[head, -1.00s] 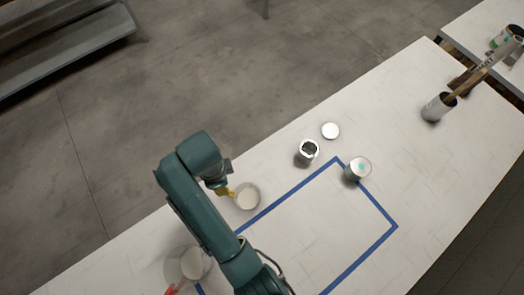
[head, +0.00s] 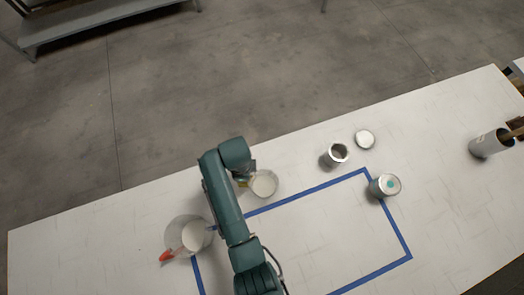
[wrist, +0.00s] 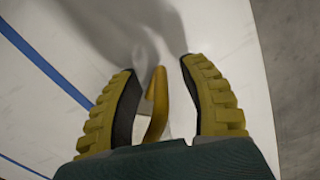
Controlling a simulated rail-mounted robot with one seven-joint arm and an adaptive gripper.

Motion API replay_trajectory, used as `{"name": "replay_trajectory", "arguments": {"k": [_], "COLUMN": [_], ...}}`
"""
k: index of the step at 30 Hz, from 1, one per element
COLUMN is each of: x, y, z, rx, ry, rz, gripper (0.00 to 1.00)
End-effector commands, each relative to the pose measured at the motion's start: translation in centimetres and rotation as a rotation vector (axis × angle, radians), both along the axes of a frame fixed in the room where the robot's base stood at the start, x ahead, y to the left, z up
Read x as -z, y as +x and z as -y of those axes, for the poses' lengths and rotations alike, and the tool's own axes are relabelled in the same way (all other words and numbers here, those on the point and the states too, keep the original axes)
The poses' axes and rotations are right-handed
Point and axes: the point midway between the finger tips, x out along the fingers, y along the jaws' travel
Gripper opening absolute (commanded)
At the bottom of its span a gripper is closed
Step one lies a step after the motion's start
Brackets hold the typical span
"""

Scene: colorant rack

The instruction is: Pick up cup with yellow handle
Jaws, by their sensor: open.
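The cup with the yellow handle (head: 264,184) stands on the white table, just right of my arm's end in the head view. It looks clear, with pale contents. Its yellow handle (wrist: 157,105) shows in the wrist view between my two fingers. My gripper (wrist: 158,68) is open around the handle, with a gap on both sides. The cup body beyond is pale and blurred in the wrist view. In the head view my gripper is mostly hidden behind my arm.
A larger clear cup with a red handle (head: 166,257) stands at left, close to my arm. An open can (head: 335,156), a round lid (head: 365,139) and a closed can (head: 384,186) stand right. Blue tape (head: 318,189) outlines a clear area.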

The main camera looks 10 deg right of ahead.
Motion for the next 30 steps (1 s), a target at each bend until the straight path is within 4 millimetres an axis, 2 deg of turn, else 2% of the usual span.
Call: {"name": "replay_trajectory", "arguments": {"k": [3, 9, 16, 30], "x": [0.95, 0.93, 0.91, 0.75], "y": [0.07, 0.05, 0.05, 0.1], "z": [-0.01, 0.0, 0.0, 0.0], "rx": [0.0, 0.0, 0.0, 0.0], "ry": [0.0, 0.001, 0.0, -0.001], "rz": [0.002, 0.002, 0.002, 0.003], "gripper": [0.43, 0.45, 0.01, 0.0]}}
